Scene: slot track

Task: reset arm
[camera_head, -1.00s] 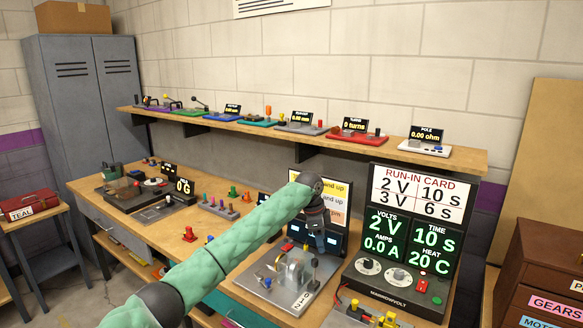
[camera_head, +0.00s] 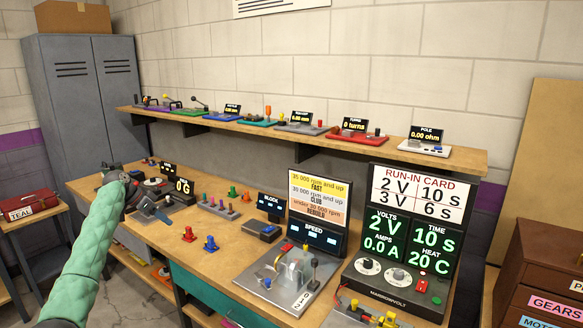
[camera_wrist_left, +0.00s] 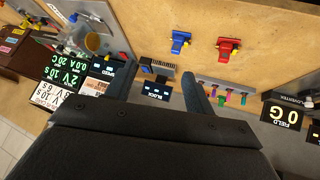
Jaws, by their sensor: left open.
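My left arm comes in from the lower left in the head view, in a green sleeve. Its gripper (camera_head: 148,204) is open above the left part of the wooden bench (camera_head: 150,237), near the field meter (camera_head: 183,187) reading 0 G. In the left wrist view, the dark gripper body fills the lower part and the fingers stand apart. The bench top, with a blue piece (camera_wrist_left: 180,42) and a red piece (camera_wrist_left: 228,47), lies beyond the fingers. My right gripper is not in view.
The speed stand (camera_head: 317,237) and the run-in card panel (camera_head: 422,190) stand on the right of the bench. A shelf (camera_head: 460,157) with several coloured devices runs along the wall above. Grey lockers (camera_head: 85,100) stand at the left.

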